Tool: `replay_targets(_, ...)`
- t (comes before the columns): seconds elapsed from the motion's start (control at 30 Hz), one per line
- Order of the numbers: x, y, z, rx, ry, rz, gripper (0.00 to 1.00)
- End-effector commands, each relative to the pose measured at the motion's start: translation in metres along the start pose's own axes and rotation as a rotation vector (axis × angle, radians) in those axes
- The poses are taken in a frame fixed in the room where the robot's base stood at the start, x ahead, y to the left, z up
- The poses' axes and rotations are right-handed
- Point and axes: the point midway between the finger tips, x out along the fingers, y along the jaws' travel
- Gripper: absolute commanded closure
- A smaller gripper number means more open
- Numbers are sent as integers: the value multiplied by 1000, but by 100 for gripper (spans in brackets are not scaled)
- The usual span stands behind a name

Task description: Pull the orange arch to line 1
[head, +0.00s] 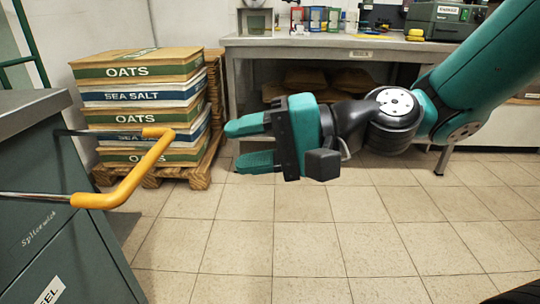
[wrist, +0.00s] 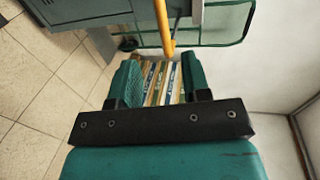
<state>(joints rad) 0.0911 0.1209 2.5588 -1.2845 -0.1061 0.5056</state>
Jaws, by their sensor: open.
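The orange arch (head: 130,178) is a U-shaped bar on two thin metal rods that come out of the grey-green cabinet (head: 55,215) at left in the head view. My gripper (head: 243,146) is open and empty, to the right of the arch with its fingers pointing toward it; a gap lies between them. In the wrist view the arch (wrist: 163,28) stands ahead of the fingertips, roughly centred between the open fingers of my gripper (wrist: 160,78). I cannot make out any line markings on the rods.
Stacked sacks labelled oats and sea salt (head: 140,95) sit on a wooden pallet (head: 165,178) behind the arch. A workbench (head: 350,43) with boxes and gear stands at the back. The tiled floor (head: 290,230) below my gripper is clear.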

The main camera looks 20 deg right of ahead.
Motion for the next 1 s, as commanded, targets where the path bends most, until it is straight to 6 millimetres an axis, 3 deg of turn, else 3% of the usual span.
replay_targets(0.23, -25, 1, 0, -2, 1, -2, 56)
replay_targets(0.67, -29, -1, 2, -8, -6, 6, 56)
replay_targets(0.87, -23, 16, 39, -243, -148, 253, 56)
replay_targets(1.0, -40, 40, 69, -511, -323, 540, 56)
